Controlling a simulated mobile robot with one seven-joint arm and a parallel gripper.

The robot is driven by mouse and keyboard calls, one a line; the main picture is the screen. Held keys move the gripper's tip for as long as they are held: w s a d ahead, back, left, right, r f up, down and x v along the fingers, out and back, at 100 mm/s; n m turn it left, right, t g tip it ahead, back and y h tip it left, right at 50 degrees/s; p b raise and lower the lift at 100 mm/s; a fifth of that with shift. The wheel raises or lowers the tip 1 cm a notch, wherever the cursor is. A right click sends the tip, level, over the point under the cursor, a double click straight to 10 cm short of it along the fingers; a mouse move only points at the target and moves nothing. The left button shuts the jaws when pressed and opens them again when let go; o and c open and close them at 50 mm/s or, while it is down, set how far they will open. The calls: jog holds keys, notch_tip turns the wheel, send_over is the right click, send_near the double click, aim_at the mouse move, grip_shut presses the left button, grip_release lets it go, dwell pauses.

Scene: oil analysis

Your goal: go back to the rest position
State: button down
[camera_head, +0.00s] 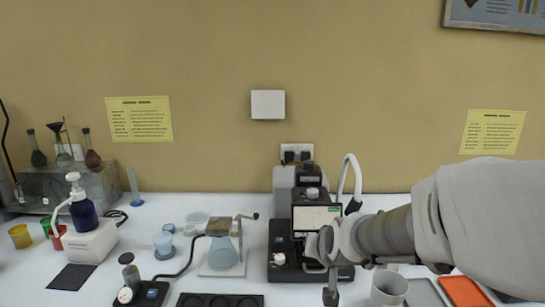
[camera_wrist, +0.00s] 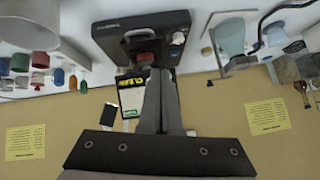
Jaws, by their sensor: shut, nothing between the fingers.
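My gripper (camera_head: 330,296) reaches in from the right in the head view and hangs in front of a black and white instrument (camera_head: 315,218). In the wrist view my gripper (camera_wrist: 160,76) is shut, its two grey fingers together with nothing between them. That view is upside down, with the wall at the bottom and the instrument's dark base (camera_wrist: 143,38) beyond the fingertips. My arm covers much of the right side of the bench in the head view. I cannot tell how far the fingertips are from the instrument.
Left of the instrument stand a flask (camera_head: 222,254) in a clamp and a white box (camera_head: 90,241) with a blue pump bottle (camera_head: 83,215). A white cup (camera_head: 388,288) and an orange tray (camera_head: 465,291) lie under my arm. A dark mat (camera_head: 73,277) lies front left.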

jog(key=s+d+r+g, duration=0.1)
jog(key=s+r, duration=0.1)
jog(key=s, duration=0.5)
jog(key=s+d+r+n+g, duration=0.1)
jog(key=s+d+r, duration=0.1)
jog(key=s, duration=0.6)
jog(key=s+d+r+n+g+h+p, duration=0.1)
jog(key=s+r, duration=0.2)
jog(key=s, duration=0.5)
jog(key=shift+d+g, duration=0.3)
jog(key=shift+d, duration=0.1)
